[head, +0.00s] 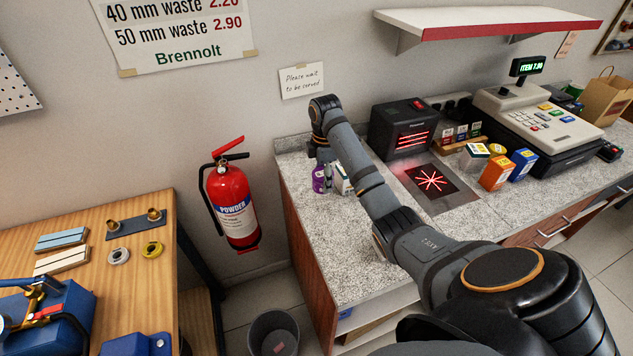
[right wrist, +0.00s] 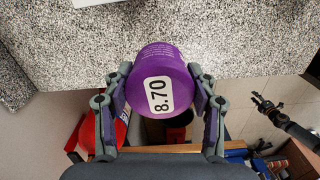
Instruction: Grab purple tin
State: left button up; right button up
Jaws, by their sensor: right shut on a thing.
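The purple tin (head: 319,181) stands near the left end of the speckled counter in the head view, partly hidden by my right arm. In the right wrist view the tin (right wrist: 160,70) shows its top with a white "8.70" label. My right gripper (right wrist: 161,92) is shut on the tin, one finger on each side. In the head view this gripper (head: 322,168) is mostly hidden by its own wrist. My left gripper (right wrist: 269,104) shows small at the right of the right wrist view, its fingers apart and empty. It is outside the head view.
Further right are a black box with red lights (head: 402,127), a scanner plate (head: 446,197), small boxes (head: 497,172) and a till (head: 540,120). A fire extinguisher (head: 232,205) hangs left of the counter.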

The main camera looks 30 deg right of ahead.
pick_arm(q)
notch_tip(320, 180, up, 6)
jog(key=p, duration=0.3)
jog(key=shift+p, duration=0.35)
pick_arm(e)
jog(key=s+r, duration=0.5)
jog(key=s, duration=0.4)
jog(key=shift+s+d+r, duration=0.15)
jog(key=shift+s+d, duration=0.05)
jog(key=shift+s, duration=0.15)
